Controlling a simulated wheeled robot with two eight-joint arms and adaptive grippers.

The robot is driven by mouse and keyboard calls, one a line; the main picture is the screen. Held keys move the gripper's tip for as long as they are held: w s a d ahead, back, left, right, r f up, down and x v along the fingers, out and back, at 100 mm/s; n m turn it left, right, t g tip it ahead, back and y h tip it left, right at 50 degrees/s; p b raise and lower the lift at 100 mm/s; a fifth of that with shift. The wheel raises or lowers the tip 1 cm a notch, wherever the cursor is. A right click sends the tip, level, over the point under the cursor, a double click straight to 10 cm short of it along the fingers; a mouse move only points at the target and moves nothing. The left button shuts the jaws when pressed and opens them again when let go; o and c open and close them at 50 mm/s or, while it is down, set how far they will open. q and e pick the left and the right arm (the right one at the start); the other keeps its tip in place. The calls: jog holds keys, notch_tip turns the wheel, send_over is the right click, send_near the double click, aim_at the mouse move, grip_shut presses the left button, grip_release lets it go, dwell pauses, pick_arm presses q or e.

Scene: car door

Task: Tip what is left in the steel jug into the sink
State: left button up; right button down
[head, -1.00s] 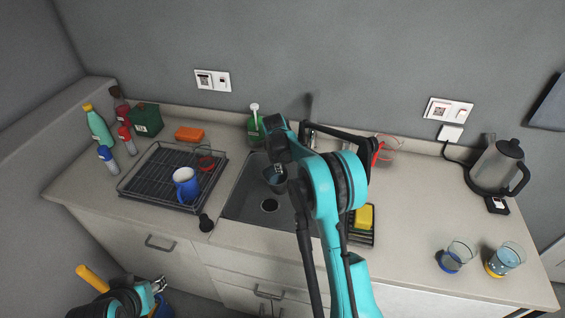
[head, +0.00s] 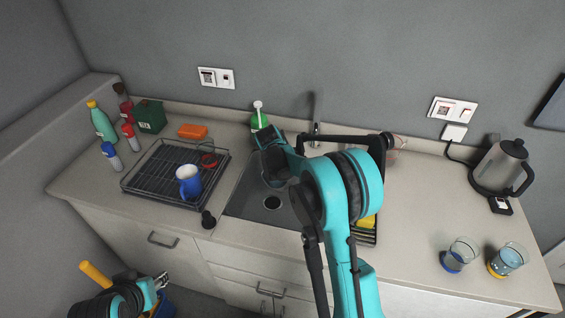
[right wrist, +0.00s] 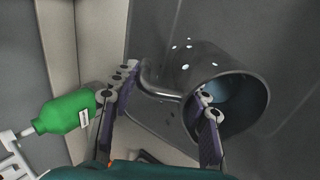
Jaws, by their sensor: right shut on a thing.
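The steel jug (right wrist: 190,65) shows in the right wrist view as a shiny cylinder lying tilted, its open mouth toward the lower right with a bluish inside. My right gripper (right wrist: 165,100) is shut on the jug, with one finger at the handle side and the other at the rim. In the head view the jug (head: 275,166) is dark, over the sink and partly hidden by my right arm. The sink (head: 250,198) is a dark basin with a round drain. My left gripper (head: 160,282) is low at the left, in front of the cabinets; its jaw opening is unclear.
A green soap bottle (head: 259,120) stands behind the sink. A blue mug (head: 189,182) stands on the black drying rack (head: 150,175) left of it. A kettle (head: 503,165) and two glasses (head: 460,254) stand at the right. The counter between them and the sink is mostly clear.

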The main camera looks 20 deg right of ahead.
jog(key=shift+s+a+r+t+h, duration=0.2)
jog(key=shift+r+t+h, duration=0.2)
jog(key=shift+r+t, duration=0.15)
jog(key=shift+s+a+r+t+h+b, duration=0.2)
jog(key=shift+s+r+t+h, duration=0.15)
jog(key=shift+r+t, duration=0.2)
jog(key=shift+s+a+r+t+h+b, duration=0.15)
jog(key=shift+s+a+r+t+h, duration=0.2)
jog(key=shift+r, duration=0.3)
jog(key=shift+w+d, duration=0.1)
jog(key=shift+d, duration=0.05)
jog(key=shift+r, duration=0.1)
jog(key=s+a+r+t+h+b, duration=0.3)
jog(key=s+t+b, duration=0.1)
jog(key=t+b, duration=0.1)
jog(key=shift+r+b, duration=0.35)
jog(key=shift+b, duration=0.5)
dwell(0.3)
jog(key=shift+d, duration=0.1)
